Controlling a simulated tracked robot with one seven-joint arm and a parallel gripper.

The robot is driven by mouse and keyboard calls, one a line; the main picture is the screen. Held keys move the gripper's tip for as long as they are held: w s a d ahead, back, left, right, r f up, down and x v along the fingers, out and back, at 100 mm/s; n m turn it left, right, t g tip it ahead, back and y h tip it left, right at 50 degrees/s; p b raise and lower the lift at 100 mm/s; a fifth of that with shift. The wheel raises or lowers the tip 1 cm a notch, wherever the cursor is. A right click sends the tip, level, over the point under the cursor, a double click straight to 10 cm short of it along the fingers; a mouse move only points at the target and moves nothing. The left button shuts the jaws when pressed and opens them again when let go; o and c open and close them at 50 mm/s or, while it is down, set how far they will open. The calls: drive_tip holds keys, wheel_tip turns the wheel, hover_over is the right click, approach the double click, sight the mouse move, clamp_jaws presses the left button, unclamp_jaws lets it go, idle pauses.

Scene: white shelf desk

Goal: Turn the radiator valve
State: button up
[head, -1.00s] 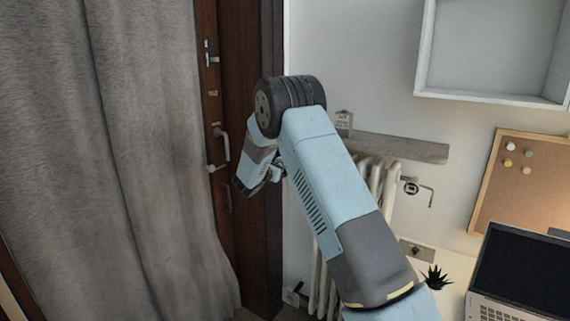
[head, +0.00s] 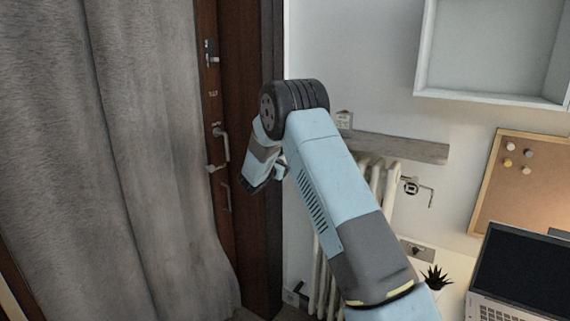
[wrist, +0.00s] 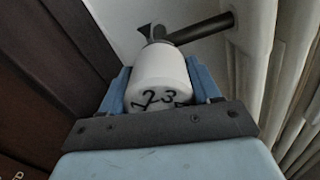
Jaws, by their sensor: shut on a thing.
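The radiator valve (wrist: 160,75) is a white knob with dark numbers, in the middle of the wrist view. A dark pipe (wrist: 203,29) runs from behind it to the right. My gripper (wrist: 163,88) has its blue fingers on either side of the knob and is shut on it. The white ribbed radiator (head: 381,186) stands against the wall in the head view, partly hidden by my arm. It also shows at the right of the wrist view (wrist: 262,65).
A dark wooden door (head: 226,190) and its frame stand close left of my gripper, with a grey curtain (head: 110,160) further left. A shelf board (head: 395,147) is above the radiator. A small plant (head: 435,277) and a laptop (head: 520,275) are at the right.

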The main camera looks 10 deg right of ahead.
drive_tip(key=shift+c, duration=1.4)
drive_tip(key=shift+n, duration=0.4)
drive_tip(key=n, duration=0.4)
drive_tip(key=shift+a, duration=0.15)
drive_tip(key=shift+n, duration=2)
drive_tip(key=o, duration=1)
drive_tip(key=shift+o, duration=0.2)
drive_tip(key=v, duration=1.3)
drive_tip(key=shift+s+a, duration=0.2)
